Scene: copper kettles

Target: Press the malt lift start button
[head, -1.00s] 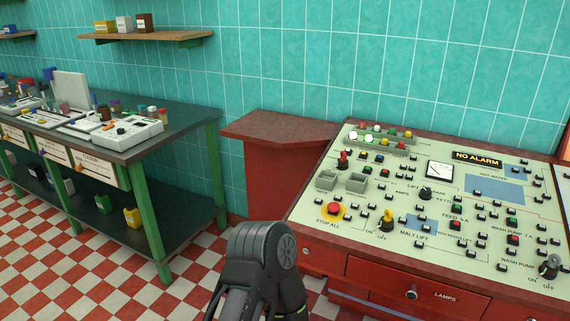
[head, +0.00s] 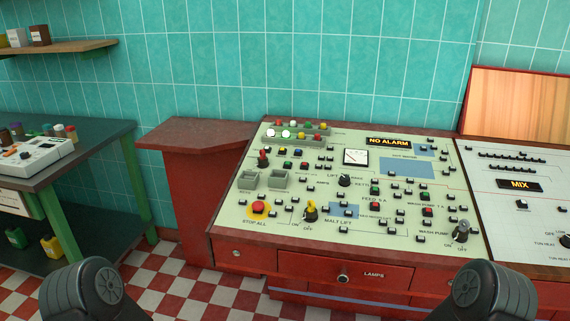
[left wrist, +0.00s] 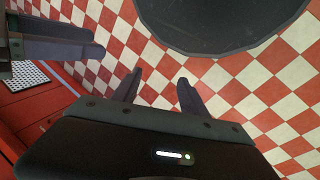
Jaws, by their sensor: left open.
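The pale green control panel (head: 290,220) stands ahead of me on a red cabinet. Its MALT LIFT label (head: 338,222) is near the front edge, with small dark buttons around it and a blue patch (head: 344,209) just above. A yellow-handled ON/OFF switch (head: 310,211) is left of the label. I cannot tell which small button is the malt lift start. In the left wrist view my left gripper (left wrist: 158,88) is open and empty above the checkered floor.
A red STOP ALL button (head: 259,208) sits at the panel's left front. A LAMPS drawer (head: 343,274) is below the panel. A second white panel (head: 520,200) adjoins on the right. A red side counter (head: 195,137) and green workbench (head: 95,150) stand left.

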